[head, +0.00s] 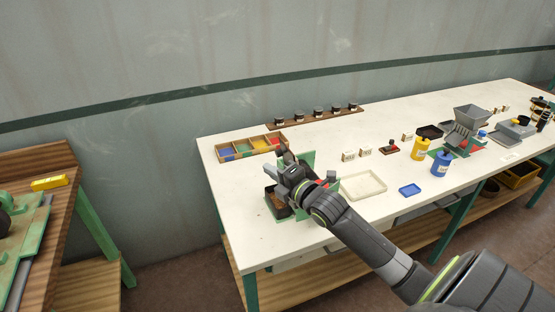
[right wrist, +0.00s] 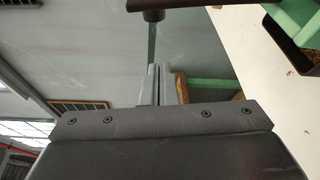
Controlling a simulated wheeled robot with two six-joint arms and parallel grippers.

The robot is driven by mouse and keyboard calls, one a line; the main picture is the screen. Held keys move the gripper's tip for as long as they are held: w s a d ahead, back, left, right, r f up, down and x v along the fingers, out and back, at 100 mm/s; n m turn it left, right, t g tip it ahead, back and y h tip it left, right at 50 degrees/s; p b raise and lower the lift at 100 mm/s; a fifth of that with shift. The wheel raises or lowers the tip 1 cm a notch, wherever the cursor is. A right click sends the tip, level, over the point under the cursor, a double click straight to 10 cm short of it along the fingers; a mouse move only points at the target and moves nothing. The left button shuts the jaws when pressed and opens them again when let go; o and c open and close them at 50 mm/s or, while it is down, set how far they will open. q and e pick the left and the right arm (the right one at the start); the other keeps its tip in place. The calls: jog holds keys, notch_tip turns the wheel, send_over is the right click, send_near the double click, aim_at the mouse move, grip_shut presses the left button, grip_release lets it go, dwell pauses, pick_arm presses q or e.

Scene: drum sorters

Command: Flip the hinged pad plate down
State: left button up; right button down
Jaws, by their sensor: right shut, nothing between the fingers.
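A small green-framed device (head: 308,158) stands near the left end of the white table, mostly hidden behind my right gripper and wrist. A green upright panel shows behind the gripper; I cannot tell whether it is the hinged pad plate or the frame. A dark tray (head: 271,200) sits at its left front. My right gripper (head: 285,160) is over the device, fingers together and empty. Green parts (right wrist: 293,16) show at right. My left gripper is out of view.
A divided box of coloured parts (head: 250,148) lies behind the device. A cream tray (head: 362,186) and a blue dish (head: 410,190) lie to its right. The table's front left corner is clear.

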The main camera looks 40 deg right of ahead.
jog(key=d, duration=0.1)
jog(key=w+d+p, duration=0.2)
jog(key=shift+w+d+r, duration=0.2)
jog(key=shift+d+r, duration=0.05)
jog(key=shift+d, duration=0.05)
jog(key=shift+w+a, duration=0.1)
